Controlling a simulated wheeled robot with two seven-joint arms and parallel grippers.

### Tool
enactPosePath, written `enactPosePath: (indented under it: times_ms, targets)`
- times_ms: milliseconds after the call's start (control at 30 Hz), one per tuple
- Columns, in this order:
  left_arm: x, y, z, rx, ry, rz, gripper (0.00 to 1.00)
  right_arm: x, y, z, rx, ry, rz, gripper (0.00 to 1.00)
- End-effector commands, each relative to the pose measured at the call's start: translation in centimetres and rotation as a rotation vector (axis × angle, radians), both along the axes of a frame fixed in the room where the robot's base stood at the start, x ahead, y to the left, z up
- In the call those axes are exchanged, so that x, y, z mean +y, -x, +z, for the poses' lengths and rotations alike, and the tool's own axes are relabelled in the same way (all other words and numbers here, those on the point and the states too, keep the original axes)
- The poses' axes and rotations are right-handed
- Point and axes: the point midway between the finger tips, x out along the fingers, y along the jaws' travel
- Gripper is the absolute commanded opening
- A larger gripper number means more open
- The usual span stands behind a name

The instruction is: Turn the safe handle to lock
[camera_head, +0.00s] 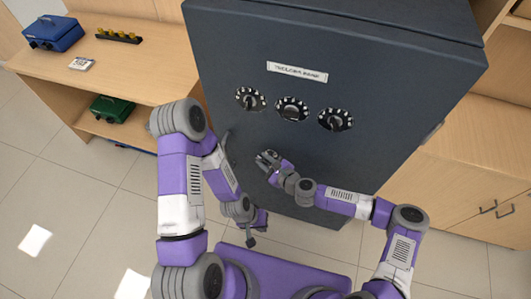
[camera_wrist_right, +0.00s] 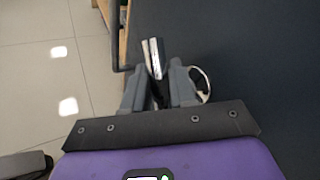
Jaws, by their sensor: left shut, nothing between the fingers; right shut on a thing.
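The dark grey-blue safe (camera_head: 300,65) stands upright in front of me with its door shut. My right gripper (camera_head: 267,160) is at the lower left of the safe door, shut on the safe handle. In the right wrist view the metal handle (camera_wrist_right: 153,58) shows as a bright bar between the fingers of the right gripper (camera_wrist_right: 160,82). A round silver edge beside the right finger may be the handle's hub. In the head view the gripper mostly hides the handle. My left gripper (camera_head: 250,241) hangs low, shut and empty, apart from the safe.
Three black dials (camera_head: 292,109) sit in a row under a white label (camera_head: 297,71). A dark pull bar (camera_wrist_right: 117,40) stands at the safe's left edge. A wooden desk (camera_head: 140,70) with a blue box (camera_head: 53,33) is at left. Wooden cabinets (camera_head: 455,180) flank the right. Tiled floor is open at lower left.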

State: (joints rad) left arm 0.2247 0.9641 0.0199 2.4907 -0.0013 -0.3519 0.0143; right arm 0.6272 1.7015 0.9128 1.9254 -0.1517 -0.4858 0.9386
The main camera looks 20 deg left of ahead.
Motion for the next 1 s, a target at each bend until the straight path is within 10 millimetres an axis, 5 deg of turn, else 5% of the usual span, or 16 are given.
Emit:
enactPosePath:
  times_ms: [100,500,1000]
  targets:
    - [0.0,0.0,3.2,0.000,0.000,0.000,0.00,0.1,0.0,0.7,0.002,0.099,0.001,0.00]
    - [0.0,0.0,9.9,0.000,0.000,0.000,0.00,0.2,-0.1,0.2,0.009,0.434,0.000,0.00]
    - [0.0,0.0,13.2,0.000,0.000,0.000,0.00,0.2,-0.2,-0.7,0.020,0.677,-0.004,0.00]
